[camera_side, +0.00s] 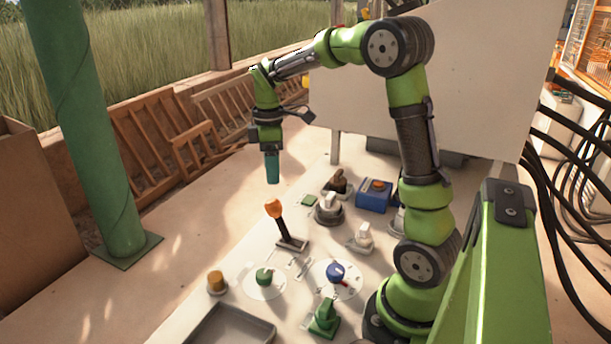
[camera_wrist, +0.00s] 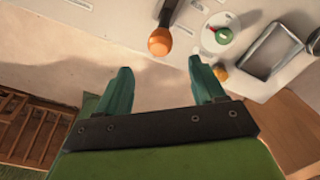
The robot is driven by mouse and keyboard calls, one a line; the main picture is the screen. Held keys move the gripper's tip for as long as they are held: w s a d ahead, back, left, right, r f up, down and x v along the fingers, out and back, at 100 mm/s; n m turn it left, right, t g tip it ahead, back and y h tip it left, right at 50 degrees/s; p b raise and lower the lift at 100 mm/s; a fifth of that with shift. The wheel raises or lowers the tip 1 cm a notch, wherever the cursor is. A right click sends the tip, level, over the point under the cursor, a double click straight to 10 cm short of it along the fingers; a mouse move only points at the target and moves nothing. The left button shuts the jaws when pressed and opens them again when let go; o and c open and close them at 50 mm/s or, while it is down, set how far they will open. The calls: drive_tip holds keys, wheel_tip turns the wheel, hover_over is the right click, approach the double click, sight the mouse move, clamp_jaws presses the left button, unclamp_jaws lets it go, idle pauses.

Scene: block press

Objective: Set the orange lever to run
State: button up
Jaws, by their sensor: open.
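The orange lever has an orange knob (camera_side: 273,208) on a dark stick that rises tilted from a small slotted plate (camera_side: 292,244) on the pale panel. In the wrist view its orange knob (camera_wrist: 160,41) shows at the top, just beyond the fingers and between their lines. My gripper (camera_side: 272,182) points down above the knob, with a clear gap between them. In the wrist view my gripper (camera_wrist: 160,75) has its two teal fingers apart with nothing between them. No run marking is readable in either view.
Near the lever stand a green knob (camera_side: 264,277), a blue knob (camera_side: 336,271), a yellow-orange knob (camera_side: 216,281), a green switch (camera_side: 325,317) and a blue box (camera_side: 374,196) with an orange button. A grey tray (camera_side: 235,326) lies at the front. The panel left of the lever is clear.

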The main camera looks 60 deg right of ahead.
sight(273, 199)
wheel_tip(273, 199, down, 10)
drive_tip(key=shift+a+r, duration=0.1)
drive_tip(key=shift+c, duration=0.2)
clamp_jaws()
idle(0.4)
